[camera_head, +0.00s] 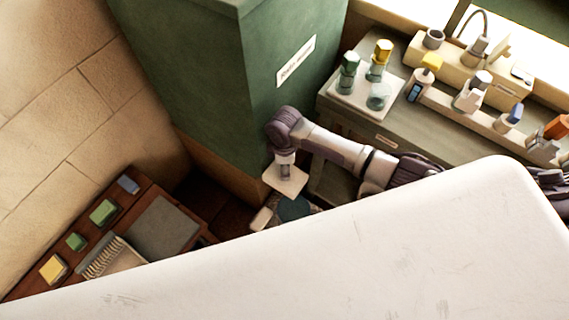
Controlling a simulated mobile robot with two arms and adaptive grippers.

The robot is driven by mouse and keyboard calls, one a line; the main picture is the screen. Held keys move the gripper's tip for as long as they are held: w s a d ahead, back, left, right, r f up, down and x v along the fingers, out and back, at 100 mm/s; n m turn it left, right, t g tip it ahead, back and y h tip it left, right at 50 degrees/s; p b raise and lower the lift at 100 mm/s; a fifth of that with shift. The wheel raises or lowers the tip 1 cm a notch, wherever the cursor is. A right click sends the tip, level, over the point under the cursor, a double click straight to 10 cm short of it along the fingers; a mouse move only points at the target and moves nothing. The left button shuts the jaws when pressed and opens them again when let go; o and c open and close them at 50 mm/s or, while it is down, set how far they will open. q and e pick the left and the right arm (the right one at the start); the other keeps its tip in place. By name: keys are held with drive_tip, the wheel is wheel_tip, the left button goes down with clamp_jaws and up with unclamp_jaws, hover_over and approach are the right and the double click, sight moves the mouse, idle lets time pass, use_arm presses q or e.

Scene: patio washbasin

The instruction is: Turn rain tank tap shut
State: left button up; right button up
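The green rain tank (205,75) stands upright at the top centre, with a white label on its right face. I cannot make out its tap; the area low by the tank is partly hidden by my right arm. That arm comes in from the right, and its end, my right gripper (285,172), points down close to the tank's lower right side. A pale square plate (292,184) shows at or just under it. The fingers are too small and covered to tell if they are open or shut, or touching anything. My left gripper is not in view.
A grey-green counter (400,130) at right holds a white tray (352,103) with green- and yellow-topped containers, and bottles stand behind. A brown wooden rack (133,220) with a brush and coloured blocks is at lower left. The lower part of the view is blocked.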

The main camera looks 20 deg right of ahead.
drive_tip(key=m+p, duration=0.3)
drive_tip(key=shift+r, duration=0.25)
drive_tip(key=shift+a+m+p, duration=0.1)
drive_tip(key=shift+m+p, duration=0.9)
drive_tip(key=shift+m, duration=0.1)
drive_tip(key=shift+f+m+p, duration=0.15)
drive_tip(key=shift+m+p, duration=0.45)
drive_tip(key=shift+m, duration=0.5)
drive_tip(key=o, duration=1.2)
drive_tip(key=shift+c, duration=0.2)
wheel_tip(320, 180, up, 12)
